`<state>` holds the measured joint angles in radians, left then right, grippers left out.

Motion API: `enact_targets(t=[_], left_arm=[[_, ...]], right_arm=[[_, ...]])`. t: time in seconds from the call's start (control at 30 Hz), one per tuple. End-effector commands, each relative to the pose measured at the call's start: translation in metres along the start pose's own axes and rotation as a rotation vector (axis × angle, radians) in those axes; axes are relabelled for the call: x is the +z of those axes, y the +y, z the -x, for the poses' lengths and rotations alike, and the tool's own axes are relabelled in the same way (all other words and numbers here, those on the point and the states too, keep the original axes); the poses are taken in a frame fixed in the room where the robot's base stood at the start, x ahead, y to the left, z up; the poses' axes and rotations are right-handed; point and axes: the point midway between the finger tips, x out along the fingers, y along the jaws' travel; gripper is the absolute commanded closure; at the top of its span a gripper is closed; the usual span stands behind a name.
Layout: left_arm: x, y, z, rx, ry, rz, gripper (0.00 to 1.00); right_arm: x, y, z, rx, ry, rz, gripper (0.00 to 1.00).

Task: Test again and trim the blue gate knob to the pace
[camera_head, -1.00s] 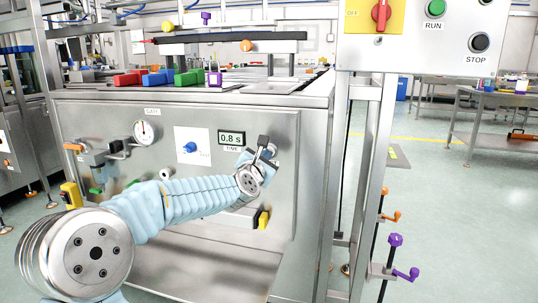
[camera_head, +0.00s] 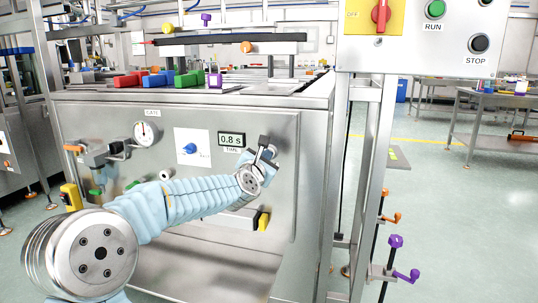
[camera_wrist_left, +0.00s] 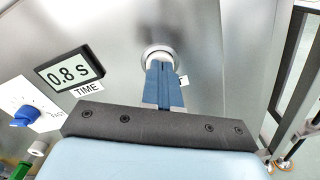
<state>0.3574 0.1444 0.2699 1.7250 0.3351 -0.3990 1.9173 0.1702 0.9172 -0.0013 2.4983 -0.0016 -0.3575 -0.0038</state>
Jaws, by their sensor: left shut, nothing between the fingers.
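The blue gate knob (camera_head: 190,148) sits on a white dial plate on the steel front panel, left of the time display (camera_head: 231,139), which reads 0.8 s. In the left wrist view the blue knob (camera_wrist_left: 20,119) is at the left edge, below the display (camera_wrist_left: 68,72). My left gripper (camera_head: 265,145) is at the panel, right of the display and apart from the knob. Its blue fingers (camera_wrist_left: 163,72) are shut and empty. Their tips lie over a white round button in a metal ring (camera_wrist_left: 158,53); I cannot tell whether they touch it. My right gripper is out of view.
Red, blue, green and purple blocks stand on top of the machine. A control box with RUN (camera_head: 435,9) and STOP (camera_head: 479,43) buttons hangs at the upper right.

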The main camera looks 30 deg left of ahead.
Motion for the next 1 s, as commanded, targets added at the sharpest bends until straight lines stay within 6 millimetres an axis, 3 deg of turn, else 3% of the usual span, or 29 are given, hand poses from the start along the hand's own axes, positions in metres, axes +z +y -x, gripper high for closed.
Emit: enact_targets(t=[0.43, 1.0], left_arm=[[0.000, 0.000, -0.003, 0.000, -0.001, 0.000, 1.00], [-0.001, -0.001, 0.042, 0.001, -0.002, 0.001, 1.00]], right_arm=[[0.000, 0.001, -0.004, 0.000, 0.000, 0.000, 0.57], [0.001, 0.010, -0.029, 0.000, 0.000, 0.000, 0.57]])
